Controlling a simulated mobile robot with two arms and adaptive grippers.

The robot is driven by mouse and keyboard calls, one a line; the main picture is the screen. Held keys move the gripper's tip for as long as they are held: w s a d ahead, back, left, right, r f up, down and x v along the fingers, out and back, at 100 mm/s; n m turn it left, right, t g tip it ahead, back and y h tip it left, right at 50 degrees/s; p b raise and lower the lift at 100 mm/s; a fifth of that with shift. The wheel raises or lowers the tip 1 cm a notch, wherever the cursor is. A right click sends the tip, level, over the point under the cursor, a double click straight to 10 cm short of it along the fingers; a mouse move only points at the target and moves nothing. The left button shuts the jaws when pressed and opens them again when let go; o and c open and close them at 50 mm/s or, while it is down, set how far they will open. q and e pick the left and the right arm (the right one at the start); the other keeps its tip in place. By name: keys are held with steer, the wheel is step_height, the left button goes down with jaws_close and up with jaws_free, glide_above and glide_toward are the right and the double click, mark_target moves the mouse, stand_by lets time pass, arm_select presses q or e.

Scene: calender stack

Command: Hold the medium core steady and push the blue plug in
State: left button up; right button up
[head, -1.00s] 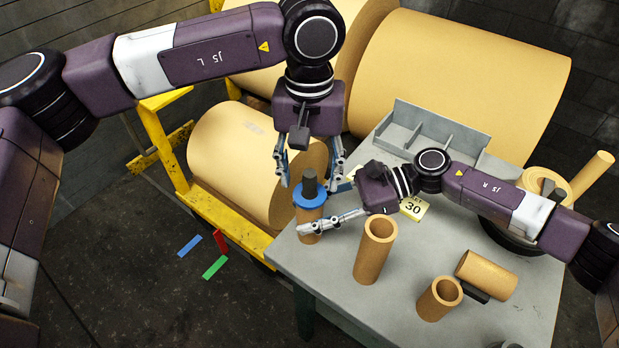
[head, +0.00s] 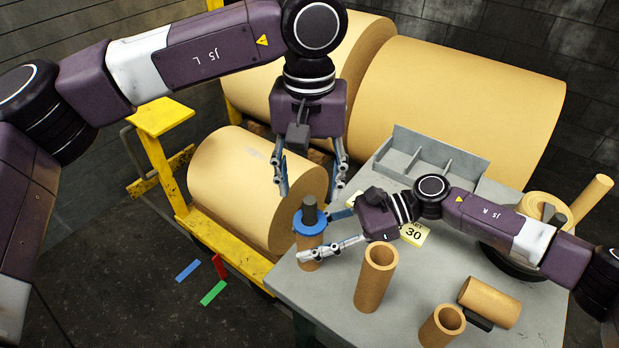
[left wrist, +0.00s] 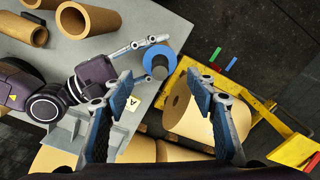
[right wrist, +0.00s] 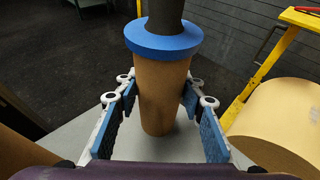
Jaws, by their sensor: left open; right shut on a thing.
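The medium core (head: 308,257) is a tan tube standing upright near the table's left corner. The blue plug (head: 310,229) sits on its top, with a dark round stem (head: 309,208) rising from it. In the right wrist view the plug's blue flange (right wrist: 163,43) covers the core's upper end; no gap shows under it. My right gripper (right wrist: 160,95) is shut around the core (right wrist: 163,100) below the flange, one finger on each side. My left gripper (head: 310,185) is open and empty above the plug, fingers pointing down. The left wrist view shows the plug (left wrist: 160,58) beyond its fingertips.
A taller open core (head: 375,280) stands right of the held one. A short core (head: 442,327) and a lying core (head: 490,301) are further right on the grey table (head: 340,308). A divided grey rack (head: 440,160) and a "30" card (head: 414,234) are behind.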

steer(key=o, duration=1.3)
steer(key=v, duration=1.2)
steer(key=shift+r, duration=0.1)
